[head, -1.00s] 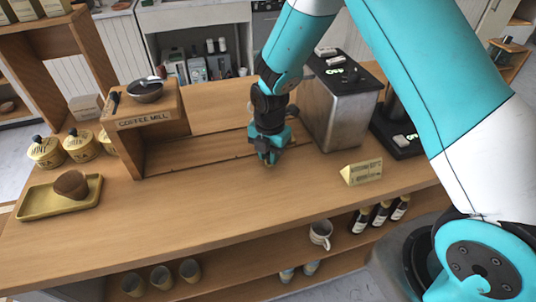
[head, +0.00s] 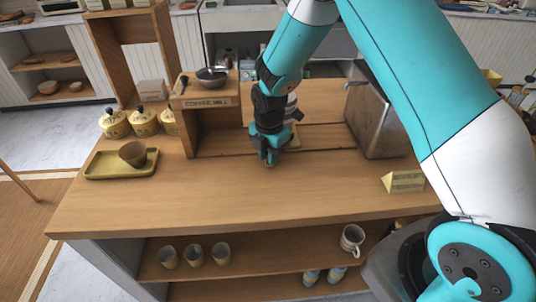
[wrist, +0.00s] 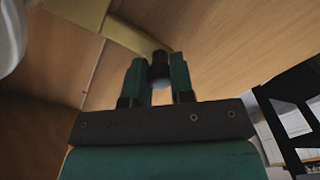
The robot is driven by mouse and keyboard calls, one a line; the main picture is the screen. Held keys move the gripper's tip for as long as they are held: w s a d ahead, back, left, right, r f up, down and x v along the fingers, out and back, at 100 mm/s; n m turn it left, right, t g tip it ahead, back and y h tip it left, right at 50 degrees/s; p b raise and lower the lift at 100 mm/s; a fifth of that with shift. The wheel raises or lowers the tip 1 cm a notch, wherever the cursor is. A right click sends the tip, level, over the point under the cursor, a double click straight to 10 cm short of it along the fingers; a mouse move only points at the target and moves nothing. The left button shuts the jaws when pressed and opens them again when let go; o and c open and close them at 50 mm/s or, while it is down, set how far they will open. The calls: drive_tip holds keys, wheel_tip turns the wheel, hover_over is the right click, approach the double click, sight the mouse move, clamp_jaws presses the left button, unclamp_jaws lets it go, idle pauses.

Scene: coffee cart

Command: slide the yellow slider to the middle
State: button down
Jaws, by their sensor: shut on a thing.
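The yellow slider (head: 294,137) sits in the long track on the counter, partly hidden behind my gripper. In the head view it is about midway between the coffee mill stand and the metal box. My gripper (head: 269,160) points down at the front of the slider. In the wrist view the slider (wrist: 78,18) is a flat yellow strip at the upper left. There my gripper (wrist: 158,80) is closed around a dark knob (wrist: 160,57) beside the slider's edge. A pale rounded thing (wrist: 10,35) shows at the far left.
The coffee mill stand (head: 206,102) stands left of the track and the metal box (head: 378,122) right of it. A yellow wedge sign (head: 404,182) lies front right. A yellow tray (head: 102,171) with a brown cup (head: 132,153) is at left. The front counter is clear.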

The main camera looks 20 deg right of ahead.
drive_tip(key=c, duration=1)
unclamp_jaws()
drive_tip(key=shift+r, duration=0.1)
wheel_tip(320, 180, up, 17)
drive_tip(key=shift+r+b, duration=0.15)
drive_tip(key=shift+b, duration=0.95)
drive_tip(key=s+a+r+m+y, duration=0.1)
drive_tip(key=s+a+m, duration=0.1)
drive_tip(key=s+m, duration=0.3)
drive_tip(key=s+a+r+m+y, duration=0.1)
drive_tip(key=s+m, duration=0.5)
drive_tip(key=s, duration=0.7)
drive_tip(key=s+a+r+m+y, duration=0.2)
drive_tip(key=s+a+r+m, duration=0.1)
drive_tip(key=s, duration=0.6)
drive_tip(key=shift+a+m, duration=0.9)
drive_tip(key=shift+m, duration=0.3)
